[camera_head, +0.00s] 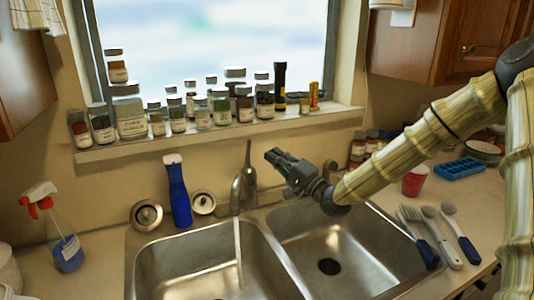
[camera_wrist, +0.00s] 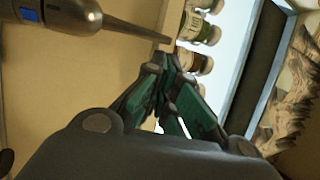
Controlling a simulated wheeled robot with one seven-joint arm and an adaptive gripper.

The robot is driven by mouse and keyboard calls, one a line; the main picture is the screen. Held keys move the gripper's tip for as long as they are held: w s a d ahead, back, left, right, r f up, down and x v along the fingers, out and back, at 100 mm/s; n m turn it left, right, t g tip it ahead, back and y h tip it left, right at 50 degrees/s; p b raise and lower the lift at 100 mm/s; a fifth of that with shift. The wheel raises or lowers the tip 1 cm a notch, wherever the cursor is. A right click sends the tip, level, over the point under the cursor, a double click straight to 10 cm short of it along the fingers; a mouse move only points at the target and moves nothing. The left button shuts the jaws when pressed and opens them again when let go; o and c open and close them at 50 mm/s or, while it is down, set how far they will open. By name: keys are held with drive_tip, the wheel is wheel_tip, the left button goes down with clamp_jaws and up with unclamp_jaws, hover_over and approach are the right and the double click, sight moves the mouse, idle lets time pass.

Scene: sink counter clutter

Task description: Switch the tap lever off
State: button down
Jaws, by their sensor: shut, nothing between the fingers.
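The metal tap (camera_head: 243,187) stands behind the sink, with its slim tapered lever (camera_head: 248,153) pointing up. A thin pale streak, which looks like running water, drops from the tap into the left basin. My gripper (camera_head: 271,153) is shut and empty, just right of the lever, with its fingertips pointing left at about the lever's upper height. In the wrist view, the lever (camera_wrist: 115,22) reaches in from the upper left, and its thin tip lies close to my shut green fingers (camera_wrist: 157,60). I cannot tell whether they touch.
Jars line the window sill (camera_head: 220,132) behind the tap. A blue bottle (camera_head: 179,195) and a spray bottle (camera_head: 65,240) stand to the left. Utensils (camera_head: 440,235), a red cup (camera_head: 414,181) and a blue tray (camera_head: 460,168) lie to the right. The space above the basins is open.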

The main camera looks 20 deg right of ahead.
drive_tip(key=b+v, duration=0.1)
drive_tip(key=v, duration=0.6)
drive_tip(key=shift+s, duration=0.4)
drive_tip(key=shift+f, duration=0.1)
